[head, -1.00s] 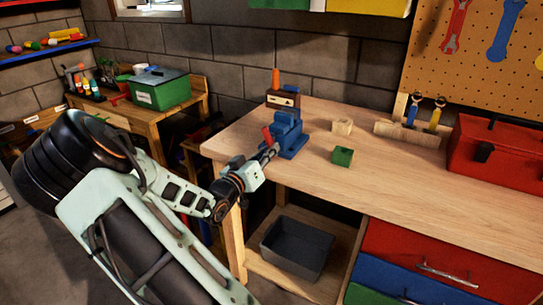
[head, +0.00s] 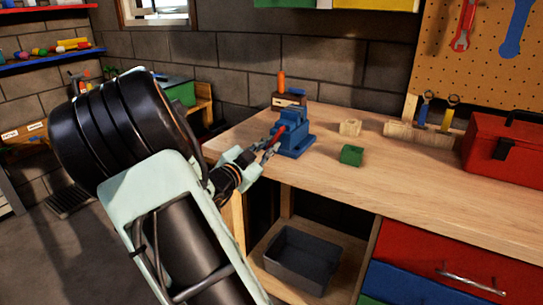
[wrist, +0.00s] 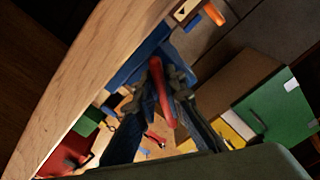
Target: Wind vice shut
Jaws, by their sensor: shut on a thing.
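The blue vice (head: 291,138) stands on the wooden workbench near its left end. Its red handle (head: 278,135) sticks out on the vice's left side, tilted up to the right. My gripper (head: 271,144) is at that handle and shut on it. In the wrist view the red handle (wrist: 156,82) runs between the dark fingers of my gripper (wrist: 165,88), with the blue vice body (wrist: 130,68) behind. The gap between the vice jaws cannot be made out.
On the workbench (head: 400,185) are a green block (head: 351,155), a wooden block (head: 350,127), a wooden tool holder (head: 420,134) and a red toolbox (head: 500,147). A small box with an orange-handled tool (head: 289,99) stands behind the vice. A grey bin (head: 301,258) sits on the shelf below.

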